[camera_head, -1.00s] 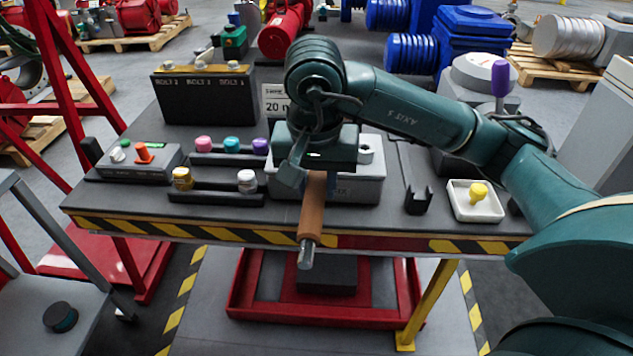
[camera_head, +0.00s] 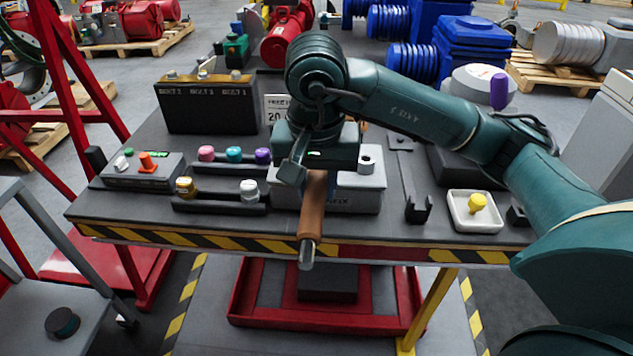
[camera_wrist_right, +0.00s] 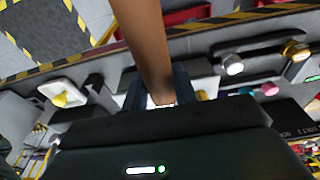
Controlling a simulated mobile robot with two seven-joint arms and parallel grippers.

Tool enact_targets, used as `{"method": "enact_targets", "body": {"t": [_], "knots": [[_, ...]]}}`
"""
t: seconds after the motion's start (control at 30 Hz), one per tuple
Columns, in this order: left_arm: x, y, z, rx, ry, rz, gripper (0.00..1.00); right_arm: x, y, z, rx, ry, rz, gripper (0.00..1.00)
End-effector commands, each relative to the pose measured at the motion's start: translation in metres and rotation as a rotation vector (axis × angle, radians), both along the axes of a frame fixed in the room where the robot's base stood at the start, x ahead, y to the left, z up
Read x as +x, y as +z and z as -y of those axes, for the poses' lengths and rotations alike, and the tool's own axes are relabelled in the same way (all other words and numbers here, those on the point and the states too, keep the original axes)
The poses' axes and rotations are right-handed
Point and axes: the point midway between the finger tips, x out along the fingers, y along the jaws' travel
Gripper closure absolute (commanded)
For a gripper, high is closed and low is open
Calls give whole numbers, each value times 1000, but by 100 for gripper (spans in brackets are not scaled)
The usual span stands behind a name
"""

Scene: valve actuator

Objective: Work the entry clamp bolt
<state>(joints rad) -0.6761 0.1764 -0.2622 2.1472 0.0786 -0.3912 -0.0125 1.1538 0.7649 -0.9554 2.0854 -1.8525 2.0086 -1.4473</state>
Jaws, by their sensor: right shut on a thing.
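My right gripper (camera_head: 314,172) is shut on a tool with a brown handle (camera_head: 312,205) and a bare metal tip. The tool hangs over the table's front edge, tip down and towards me. In the right wrist view the brown handle (camera_wrist_right: 147,42) runs out from between the dark fingers. A grey fixture block (camera_head: 362,192) with a round socket (camera_head: 366,161) on top stands behind the tool, partly hidden by my gripper and wrist. I cannot make out the entry clamp bolt. My left gripper is not in view.
A black bolt box (camera_head: 205,108) stands at the back left. A grey control box with an orange knob (camera_head: 148,161), racks with coloured knobs (camera_head: 234,155), a black cradle (camera_head: 418,212) and a white tray with a yellow piece (camera_head: 477,203) surround the fixture.

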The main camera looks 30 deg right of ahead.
Motion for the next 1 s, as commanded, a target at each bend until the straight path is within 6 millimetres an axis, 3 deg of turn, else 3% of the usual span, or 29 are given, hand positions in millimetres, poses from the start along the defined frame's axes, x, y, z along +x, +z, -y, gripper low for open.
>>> {"method": "enact_targets", "body": {"t": [0.6,1.0], "knots": [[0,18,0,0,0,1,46,0,26,1,-1,-3,2,100],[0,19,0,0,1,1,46,0,27,1,-1,-3,2,100]]}}
